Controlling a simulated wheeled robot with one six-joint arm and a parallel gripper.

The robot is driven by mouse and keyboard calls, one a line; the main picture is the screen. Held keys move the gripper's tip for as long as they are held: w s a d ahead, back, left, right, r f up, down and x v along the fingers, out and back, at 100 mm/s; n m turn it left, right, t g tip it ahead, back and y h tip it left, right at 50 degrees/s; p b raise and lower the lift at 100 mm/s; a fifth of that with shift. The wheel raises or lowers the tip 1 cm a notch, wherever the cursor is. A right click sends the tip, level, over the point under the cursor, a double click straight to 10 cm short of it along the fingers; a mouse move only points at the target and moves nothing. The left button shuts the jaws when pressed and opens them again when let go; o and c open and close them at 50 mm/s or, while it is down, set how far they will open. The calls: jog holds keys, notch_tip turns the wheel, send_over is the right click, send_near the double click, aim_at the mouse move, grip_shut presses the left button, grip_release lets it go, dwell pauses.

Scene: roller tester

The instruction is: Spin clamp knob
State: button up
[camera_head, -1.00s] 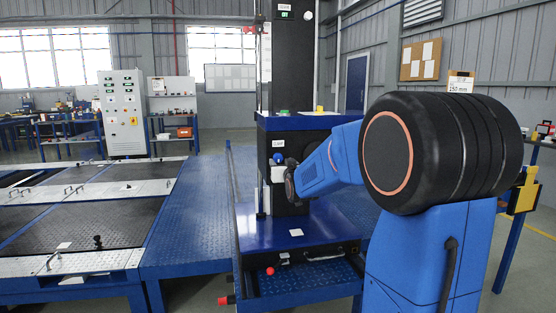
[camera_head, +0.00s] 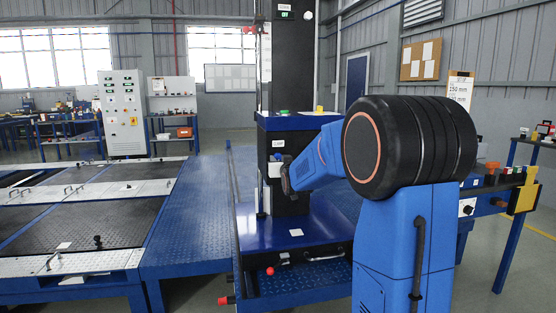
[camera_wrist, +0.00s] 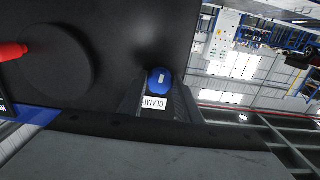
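The clamp knob (camera_head: 277,158) is small and blue, on the front of the dark tester column, under a white label (camera_head: 278,143). In the wrist view the blue knob (camera_wrist: 160,79) shows beside its CLAMP label (camera_wrist: 154,103). My gripper (camera_wrist: 160,98) has dark fingers set apart, with the label and knob visible between their lines. No firm contact with the knob shows. In the head view my gripper (camera_head: 287,178) is just below and right of the knob, its fingers mostly hidden by my wrist.
A blue base plate (camera_head: 255,232) spreads below the column, with a red-ended lever (camera_head: 270,270) at its front. The blue checkered platform (camera_head: 190,215) is clear at left. In the wrist view a red handle (camera_wrist: 14,51) sticks out near a dark round part (camera_wrist: 62,65).

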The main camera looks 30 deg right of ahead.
grip_shut()
jog(key=n, duration=0.8)
jog(key=n, duration=0.4)
jog(key=shift+n, duration=0.3)
jog(key=n, duration=0.3)
jog(key=shift+n, duration=0.4)
